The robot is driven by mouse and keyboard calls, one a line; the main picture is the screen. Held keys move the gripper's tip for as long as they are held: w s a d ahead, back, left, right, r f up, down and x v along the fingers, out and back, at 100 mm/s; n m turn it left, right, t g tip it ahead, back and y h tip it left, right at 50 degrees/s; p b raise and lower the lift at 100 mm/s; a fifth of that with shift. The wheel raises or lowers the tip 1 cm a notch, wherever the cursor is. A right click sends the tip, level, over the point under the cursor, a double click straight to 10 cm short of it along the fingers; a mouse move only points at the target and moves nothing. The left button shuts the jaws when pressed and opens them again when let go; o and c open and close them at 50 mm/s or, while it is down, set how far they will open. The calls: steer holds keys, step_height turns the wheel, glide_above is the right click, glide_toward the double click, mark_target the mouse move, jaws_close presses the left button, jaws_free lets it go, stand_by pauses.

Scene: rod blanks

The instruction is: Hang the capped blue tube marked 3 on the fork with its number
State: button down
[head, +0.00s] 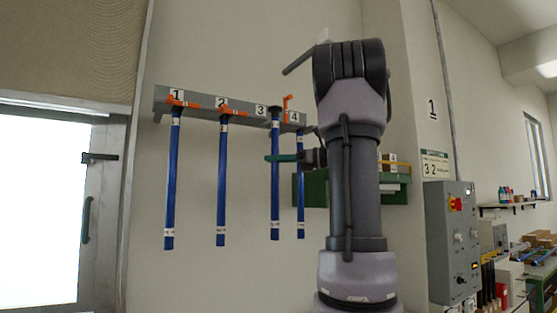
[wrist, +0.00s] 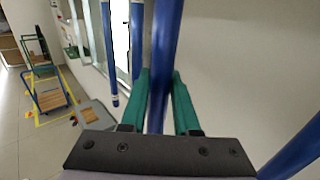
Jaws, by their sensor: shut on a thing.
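The blue tube (head: 275,180) with a dark cap at its top hangs upright in my gripper (head: 272,158). In the wrist view the green fingers (wrist: 161,105) are shut around the tube (wrist: 158,75). Its own number cannot be read. The grey rail (head: 205,107) on the wall carries number plates 1 to 4. Plate 3 (head: 261,110) shows just left of the tube's capped top. The top overlaps the rail in the head view; whether it sits in the fork or in front of it cannot be told. The fork itself is hidden.
Blue tubes hang under plate 1 (head: 171,185), plate 2 (head: 222,180) and plate 4 (head: 300,185). Orange latches lie across at 1 and 2. An orange latch (head: 287,102) stands upright between 3 and 4. A green box (head: 312,190) is behind my arm.

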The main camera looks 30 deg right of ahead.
steer(key=w+f, duration=0.1)
steer(key=w, duration=0.6)
stand_by(0.7)
steer(key=shift+a+f, duration=0.1)
steer(key=shift+f, duration=0.05)
steer(key=c, duration=0.6)
jaws_free()
